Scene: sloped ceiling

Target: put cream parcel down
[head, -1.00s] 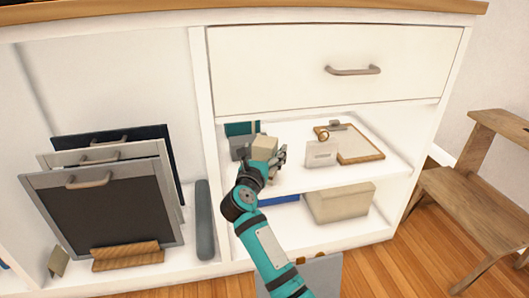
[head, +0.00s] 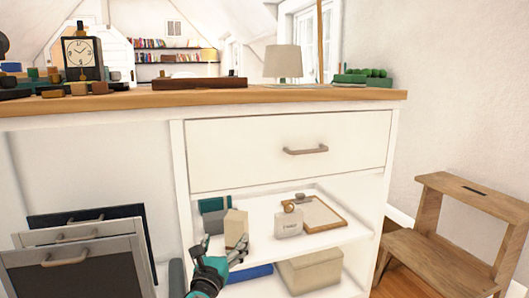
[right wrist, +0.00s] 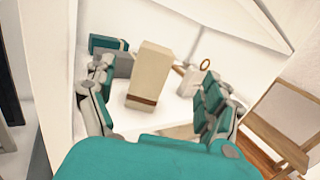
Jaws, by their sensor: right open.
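The cream parcel (head: 236,229) stands upright on the white shelf (head: 266,249) below the drawer. It also shows in the right wrist view (right wrist: 149,76), as a beige box with a brown band near its base. My right gripper (head: 224,250) is open in front of the parcel. In the right wrist view its fingers (right wrist: 155,98) are spread to either side of the parcel, with visible gaps. My left gripper is not in view.
A teal box (head: 214,204) and a grey box (head: 213,222) stand behind and left of the parcel. A beige box (head: 312,271) is on the lower level. A wooden step stool (head: 447,240) stands at right.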

